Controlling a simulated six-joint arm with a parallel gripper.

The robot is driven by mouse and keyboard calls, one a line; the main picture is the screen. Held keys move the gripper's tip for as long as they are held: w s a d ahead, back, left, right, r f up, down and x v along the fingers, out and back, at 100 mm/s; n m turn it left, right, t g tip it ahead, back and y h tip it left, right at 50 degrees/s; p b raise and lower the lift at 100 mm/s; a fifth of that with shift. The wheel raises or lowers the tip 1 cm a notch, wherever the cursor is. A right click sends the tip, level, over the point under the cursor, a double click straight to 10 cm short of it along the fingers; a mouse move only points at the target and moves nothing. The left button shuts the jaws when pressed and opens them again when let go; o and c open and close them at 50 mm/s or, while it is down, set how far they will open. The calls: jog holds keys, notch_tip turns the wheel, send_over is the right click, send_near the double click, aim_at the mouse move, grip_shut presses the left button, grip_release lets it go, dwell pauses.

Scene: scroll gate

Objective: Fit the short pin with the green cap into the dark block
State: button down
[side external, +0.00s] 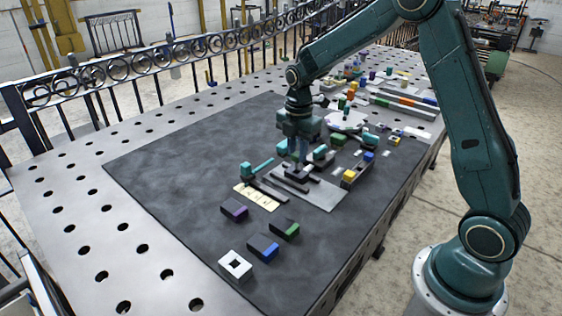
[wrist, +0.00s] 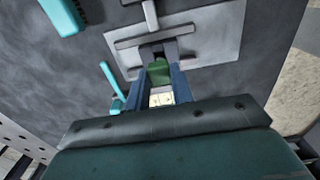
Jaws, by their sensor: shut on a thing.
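My gripper (side external: 299,163) is over the grey plate (side external: 325,197) in the side view. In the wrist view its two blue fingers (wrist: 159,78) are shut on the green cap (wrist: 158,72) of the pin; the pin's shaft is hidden. Dark bars lie on the grey plate, which also shows in the wrist view (wrist: 222,32). A dark part (wrist: 158,48) lies just beyond the green cap; I cannot tell whether it is the dark block or whether the pin touches it.
Dark blocks with a purple side (side external: 234,210), a green side (side external: 285,228) and a blue side (side external: 263,248) lie in front, near a white square with a hole (side external: 235,265). A pale card (side external: 257,198) lies left of the plate. The mat's left side is clear.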

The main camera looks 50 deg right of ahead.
jog(key=shift+f, duration=1.85)
dwell(1.1)
jog(key=c, duration=0.7)
grip_release()
jog(key=shift+o, duration=0.2)
jog(key=shift+r, duration=0.15)
jog(key=shift+r, duration=3.35)
